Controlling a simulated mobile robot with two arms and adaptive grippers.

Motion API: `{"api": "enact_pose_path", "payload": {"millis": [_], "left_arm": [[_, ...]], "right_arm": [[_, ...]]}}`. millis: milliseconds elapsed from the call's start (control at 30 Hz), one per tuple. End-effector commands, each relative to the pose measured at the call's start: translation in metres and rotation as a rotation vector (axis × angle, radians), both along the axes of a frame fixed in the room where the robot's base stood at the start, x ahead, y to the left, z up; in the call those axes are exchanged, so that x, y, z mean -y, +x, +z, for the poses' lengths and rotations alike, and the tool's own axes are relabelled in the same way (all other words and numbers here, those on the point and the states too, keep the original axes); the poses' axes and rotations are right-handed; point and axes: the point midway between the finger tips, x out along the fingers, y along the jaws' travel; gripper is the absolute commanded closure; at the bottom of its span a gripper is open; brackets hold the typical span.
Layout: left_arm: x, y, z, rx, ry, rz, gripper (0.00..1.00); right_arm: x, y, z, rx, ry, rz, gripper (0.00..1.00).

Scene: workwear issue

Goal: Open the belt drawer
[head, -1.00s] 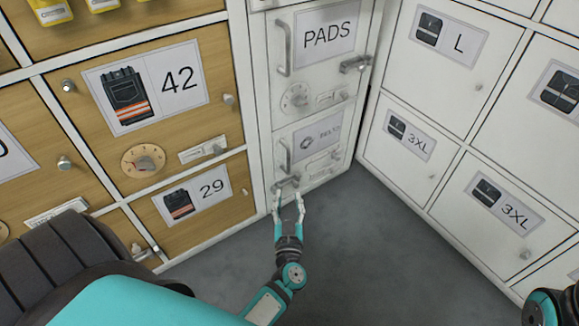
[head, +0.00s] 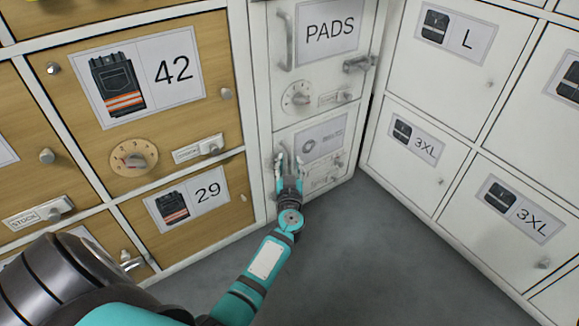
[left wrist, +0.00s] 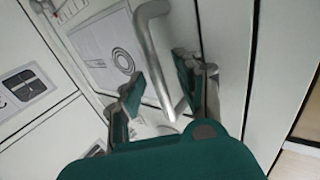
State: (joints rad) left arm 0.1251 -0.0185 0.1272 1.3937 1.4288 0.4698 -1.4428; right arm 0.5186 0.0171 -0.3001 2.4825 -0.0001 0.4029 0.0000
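The belt drawer (head: 322,158) is the lower white front in the narrow column, with a coiled-belt label (head: 321,138). It looks shut. Its label also shows in the left wrist view (left wrist: 103,48). Its upright metal bar handle (left wrist: 158,60) runs between the fingers of my left gripper (left wrist: 160,85). In the head view my left gripper (head: 289,160) is at the drawer's left side and hides most of the handle. Its two fingers are apart, one on each side of the bar, with no clear grip on it. My right gripper is out of view.
The PADS drawer (head: 346,80), with its own handle (head: 286,40) and a dial, is directly above. White lockers (head: 417,135) stand at right angles on the right. Wooden lockers (head: 200,185) are on the left. Grey floor (head: 360,260) in front is clear.

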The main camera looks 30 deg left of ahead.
Motion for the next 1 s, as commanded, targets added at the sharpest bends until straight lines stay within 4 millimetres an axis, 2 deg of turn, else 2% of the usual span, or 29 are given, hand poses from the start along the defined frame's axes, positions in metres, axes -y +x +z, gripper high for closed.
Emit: {"api": "enact_pose_path", "payload": {"millis": [167,433,1000], "left_arm": [[0.0000,-0.0001,0.0003,0.000,0.000,0.000,0.66],[0.0001,-0.0003,0.0003,0.000,0.000,0.000,1.00],[-0.0003,-0.0008,0.0000,-0.001,0.001,0.002,1.00]], "right_arm": [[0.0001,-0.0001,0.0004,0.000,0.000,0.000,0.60],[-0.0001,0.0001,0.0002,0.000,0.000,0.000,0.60],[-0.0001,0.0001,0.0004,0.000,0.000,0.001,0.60]]}}
